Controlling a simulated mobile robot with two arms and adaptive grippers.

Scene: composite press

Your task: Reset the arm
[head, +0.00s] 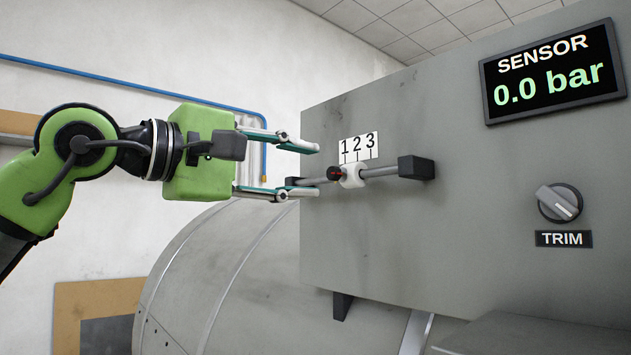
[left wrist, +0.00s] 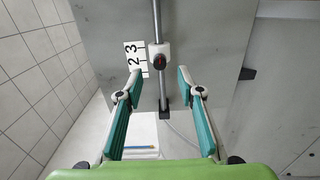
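My left gripper (head: 306,170) is open and empty, held out toward the grey panel from the left. Its two fingers also show spread apart in the left wrist view (left wrist: 152,88). A white slider with a dark red-tipped knob (head: 352,175) sits on a horizontal rail (head: 395,172), below a scale marked 1 2 3 (head: 358,147). The slider stands roughly under the 2. In the left wrist view the slider (left wrist: 160,56) lies beyond the fingertips, between their lines, with a gap. My right gripper is not in view.
The panel carries a sensor display (head: 551,73) reading 0.0 bar and a TRIM knob (head: 559,203) at the right. A large grey cylinder (head: 215,265) lies below the arm. A blue pipe (head: 130,92) runs along the white wall.

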